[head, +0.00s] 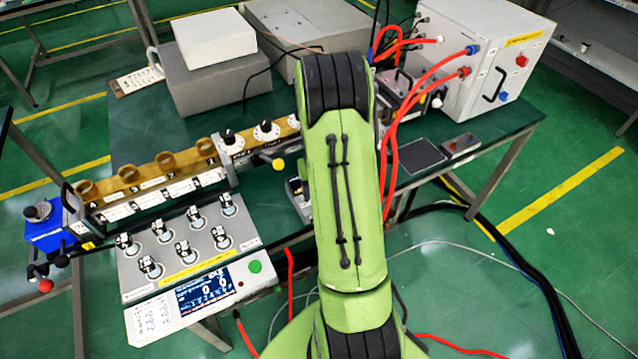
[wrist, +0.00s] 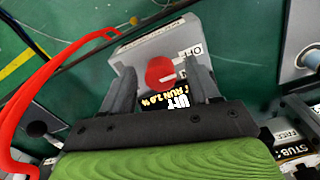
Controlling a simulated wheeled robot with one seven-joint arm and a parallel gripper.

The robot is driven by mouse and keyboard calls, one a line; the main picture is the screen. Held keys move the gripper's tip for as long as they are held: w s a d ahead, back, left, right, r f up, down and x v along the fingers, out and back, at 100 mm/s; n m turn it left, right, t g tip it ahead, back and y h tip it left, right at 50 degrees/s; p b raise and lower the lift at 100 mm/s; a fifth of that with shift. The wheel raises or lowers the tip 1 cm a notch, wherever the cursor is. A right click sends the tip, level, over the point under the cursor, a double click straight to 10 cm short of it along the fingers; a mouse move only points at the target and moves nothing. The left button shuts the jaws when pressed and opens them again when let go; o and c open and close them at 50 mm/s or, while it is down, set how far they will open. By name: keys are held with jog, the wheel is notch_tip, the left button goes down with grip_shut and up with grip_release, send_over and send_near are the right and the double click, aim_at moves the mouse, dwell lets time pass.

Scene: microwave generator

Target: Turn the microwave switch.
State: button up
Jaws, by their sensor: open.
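In the wrist view, the switch is a red round knob (wrist: 160,74) on the face of a grey box (wrist: 144,50). My gripper (wrist: 158,68) is open, with one dark finger on each side of the red knob. A gap shows between each finger and the knob, so it is not clamped; the exact depth is hard to tell. In the head view, my green arm (head: 344,190) hides the gripper and the red knob.
In the head view, a white box (head: 480,60) with red cables stands at the back right of the dark green bench (head: 500,135). A panel with several switches (head: 190,240) and a lit display (head: 209,287) lie left of my arm. Red cables (wrist: 50,75) run left in the wrist view.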

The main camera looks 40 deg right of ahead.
notch_tip(320, 180, up, 16)
jog(key=p, duration=0.3)
jog(key=shift+f, duration=0.2)
jog(key=s+a+r+n+t, duration=0.1)
jog(key=s+a+r+n, duration=0.1)
jog(key=a+r, duration=0.4)
jog(key=s+a+r+n+t, duration=0.1)
jog(key=s+a+r+t, duration=0.15)
jog(key=a+r, duration=0.45)
jog(key=s+a+f+n+t, duration=0.1)
jog(key=s+a+n+t, duration=0.1)
jog(key=s+a, duration=0.8)
jog(key=shift+s+f+n, duration=0.25)
jog(key=shift+s+n, duration=0.05)
jog(key=shift+n, duration=0.3)
